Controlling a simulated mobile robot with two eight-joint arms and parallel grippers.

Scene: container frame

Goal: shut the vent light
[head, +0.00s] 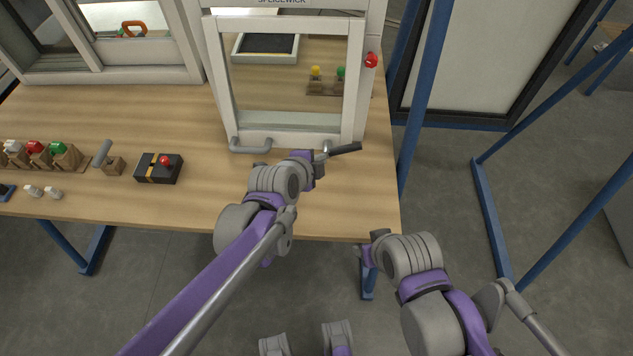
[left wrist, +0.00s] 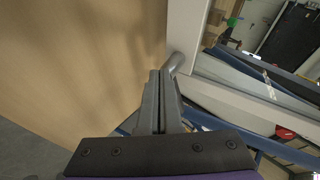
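The vent light is a white-framed glazed sash (head: 357,85) in the white window unit at the back of the table. A grey bar handle (head: 250,149) shows at its lower left. My left gripper (head: 345,149) is by the sash's lower right corner, its dark fingers pointing right. In the left wrist view the two fingers (left wrist: 163,95) lie close together with nothing visible between them. A grey rounded bar (left wrist: 176,62) is just past the fingertips, beside the white frame; I cannot tell whether they touch. My right gripper (head: 365,253) is low beyond the table's front edge, its fingers unclear.
A red knob (head: 371,60) is on the unit's right post. A black box with a red button (head: 158,168), a grey lever on a wooden block (head: 113,164) and several coloured switches stand at left. Blue posts (head: 424,85) rise at right. The front middle of the table is clear.

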